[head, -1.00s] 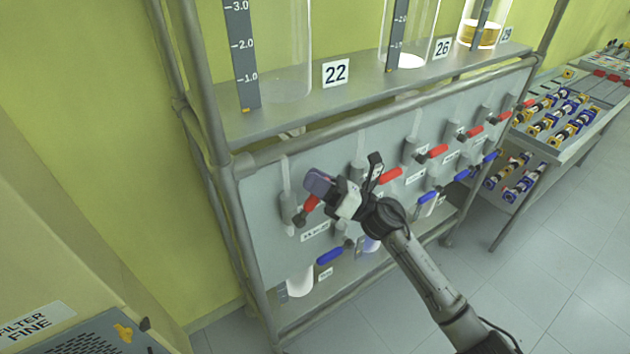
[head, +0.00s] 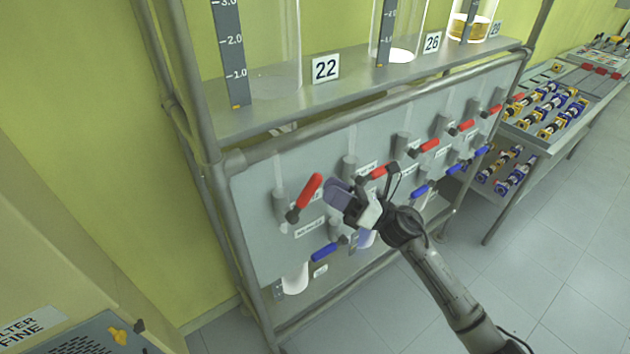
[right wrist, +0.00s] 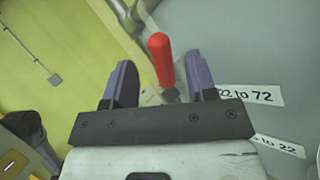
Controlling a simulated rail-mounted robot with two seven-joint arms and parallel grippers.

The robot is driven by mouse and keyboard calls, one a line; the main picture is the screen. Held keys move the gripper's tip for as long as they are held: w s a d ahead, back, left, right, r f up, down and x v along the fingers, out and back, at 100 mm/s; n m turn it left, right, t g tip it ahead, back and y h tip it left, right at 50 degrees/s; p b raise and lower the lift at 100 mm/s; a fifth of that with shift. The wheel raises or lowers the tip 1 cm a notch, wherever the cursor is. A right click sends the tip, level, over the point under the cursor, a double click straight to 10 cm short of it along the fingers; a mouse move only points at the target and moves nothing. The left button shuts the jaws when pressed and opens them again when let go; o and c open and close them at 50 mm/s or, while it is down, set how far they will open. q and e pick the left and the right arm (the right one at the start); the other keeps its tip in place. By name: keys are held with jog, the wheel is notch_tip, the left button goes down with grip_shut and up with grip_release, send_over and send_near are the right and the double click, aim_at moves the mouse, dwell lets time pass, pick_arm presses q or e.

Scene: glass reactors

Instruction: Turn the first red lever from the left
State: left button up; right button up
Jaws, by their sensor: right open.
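The first red lever from the left (head: 309,190) sits on the grey panel (head: 262,242), tilted up and to the right from its dark pivot. My right gripper (head: 337,192) is in front of the panel, just right of this lever and apart from it in the head view. In the right wrist view the red lever (right wrist: 160,58) stands upright ahead, seen between the two open purple fingers of my right gripper (right wrist: 160,85), closer to the right finger. Nothing is held. My left gripper is not in view.
More red levers, such as the second one (head: 377,172), run along the panel to the right. Blue levers (head: 325,251) sit in a lower row. A pipe frame (head: 210,140) edges the panel at left. A shelf (head: 340,91) with glass cylinders is above.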

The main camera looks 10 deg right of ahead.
jog(key=v, duration=0.7)
jog(key=shift+d+f, duration=0.2)
jog(key=shift+s, duration=0.1)
